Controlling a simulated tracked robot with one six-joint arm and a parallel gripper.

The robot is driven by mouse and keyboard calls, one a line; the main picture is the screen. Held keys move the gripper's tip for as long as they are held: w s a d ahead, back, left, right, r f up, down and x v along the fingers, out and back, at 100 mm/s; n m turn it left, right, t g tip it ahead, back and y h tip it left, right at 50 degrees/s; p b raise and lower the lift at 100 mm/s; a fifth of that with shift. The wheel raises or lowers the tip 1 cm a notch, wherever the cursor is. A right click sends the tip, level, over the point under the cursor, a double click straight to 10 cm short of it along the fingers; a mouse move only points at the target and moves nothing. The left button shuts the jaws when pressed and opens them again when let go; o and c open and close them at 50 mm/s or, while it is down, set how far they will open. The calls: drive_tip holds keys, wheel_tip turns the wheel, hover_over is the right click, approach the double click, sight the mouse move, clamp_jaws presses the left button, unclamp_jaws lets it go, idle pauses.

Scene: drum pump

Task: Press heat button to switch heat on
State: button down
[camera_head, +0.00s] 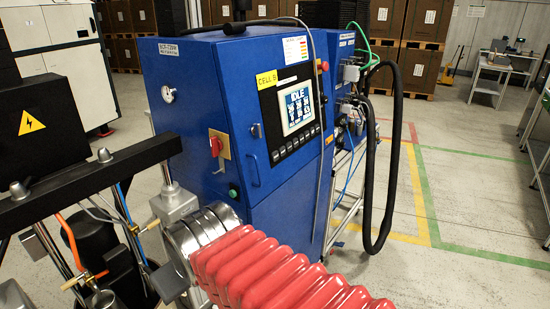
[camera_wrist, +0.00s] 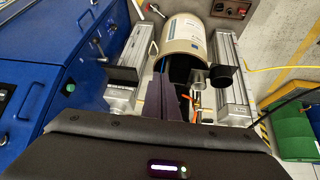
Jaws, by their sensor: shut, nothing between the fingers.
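The blue control cabinet (camera_head: 195,105) stands in the middle of the head view. Its front panel has a lit screen (camera_head: 297,108) reading "IDLE" above icons. A row of small dark buttons (camera_head: 297,142) runs below the screen. Their labels are too small to read, so I cannot tell which is the heat button. My gripper (camera_wrist: 175,98) shows in the wrist view with its dark fingers together and empty. It points toward a beige drum (camera_wrist: 183,42), to the right of the blue cabinet (camera_wrist: 38,40) and apart from it. The head view does not show the fingers.
A red rotary switch (camera_head: 214,146) and a green button (camera_head: 233,193) sit on the cabinet. A black hose (camera_head: 392,165) hangs to its right. Silver metal columns (camera_wrist: 128,60) flank the drum. Green bins (camera_wrist: 300,135) stand at right. Floor right of the hose is clear.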

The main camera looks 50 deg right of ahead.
drive_tip(key=w+d+f+t+h, duration=0.15)
drive_tip(key=w+d, duration=0.25)
drive_tip(key=d, duration=0.6)
drive_tip(key=w+d+h, duration=0.3)
drive_tip(key=w+d, duration=0.2)
drive_tip(key=d, duration=0.5)
drive_tip(key=s+d+f+n+t+h, duration=0.1)
drive_tip(key=d+f+n+t+h, duration=0.15)
drive_tip(key=d, duration=1.45)
drive_tip(key=s+d+r+n+t+h, duration=0.3)
drive_tip(key=s+d+r+n+t, duration=0.1)
drive_tip(key=d+r+n+t, duration=0.3)
drive_tip(key=shift+s+d+t, duration=0.2)
drive_tip(key=shift+d+t, duration=0.1)
drive_tip(key=shift+d, duration=0.25)
approach(275, 156)
drive_tip(key=w+d+r, duration=0.2)
drive_tip(key=w+d, duration=0.1)
drive_tip(key=d, duration=0.2)
drive_tip(key=shift+w+r, duration=0.15)
drive_tip(key=shift+r, duration=0.05)
drive_tip(key=shift+w, duration=0.15)
